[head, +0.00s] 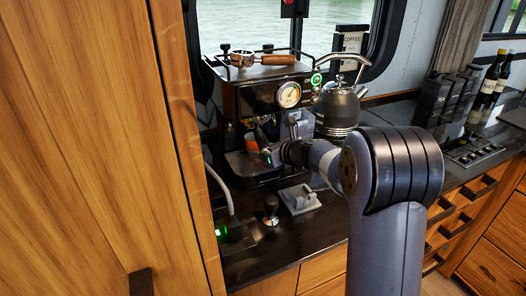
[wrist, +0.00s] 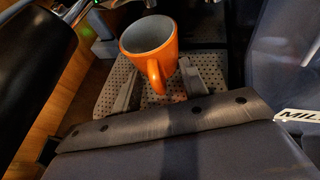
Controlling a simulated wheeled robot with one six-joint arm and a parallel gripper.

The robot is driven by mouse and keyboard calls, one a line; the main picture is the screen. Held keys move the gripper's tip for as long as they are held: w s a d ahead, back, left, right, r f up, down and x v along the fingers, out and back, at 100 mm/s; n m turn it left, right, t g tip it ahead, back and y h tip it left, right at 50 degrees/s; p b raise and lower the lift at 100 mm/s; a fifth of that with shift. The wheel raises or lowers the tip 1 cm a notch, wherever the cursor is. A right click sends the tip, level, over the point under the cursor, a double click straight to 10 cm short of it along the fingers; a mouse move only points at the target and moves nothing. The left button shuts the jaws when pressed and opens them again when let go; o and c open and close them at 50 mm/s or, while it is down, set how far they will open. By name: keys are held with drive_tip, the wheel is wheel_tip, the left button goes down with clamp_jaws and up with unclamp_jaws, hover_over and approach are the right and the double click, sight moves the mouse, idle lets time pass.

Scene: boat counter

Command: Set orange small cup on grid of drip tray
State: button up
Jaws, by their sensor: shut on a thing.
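The orange small cup (wrist: 150,42) is upright in the wrist view, with its grey inside showing and its handle towards me. My gripper (wrist: 158,78) is shut on the cup by its handle, one finger on each side. The drip tray (wrist: 112,88) with its perforated grid lies under the cup; I cannot tell whether the cup's base touches it. In the head view, a bit of the orange cup (head: 252,143) shows inside the coffee machine above the drip tray (head: 247,170). My wrist hides much of the gripper there.
The coffee machine (head: 262,92) surrounds the cup on top and behind, with a portafilter (head: 262,59) on its top. A black kettle (head: 338,108) stands to the right. A tamper (head: 271,209) and a grey block (head: 299,199) stand in front on the dark counter.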

drive_tip(key=shift+f+b, duration=0.35)
drive_tip(key=o, duration=1.1)
drive_tip(key=shift+s+d, duration=0.1)
drive_tip(key=v, duration=1)
drive_tip(key=shift+s+d+r+b, duration=0.15)
drive_tip(key=shift+s+b, duration=0.1)
drive_tip(key=shift+b, duration=0.15)
drive_tip(key=shift+w, duration=0.1)
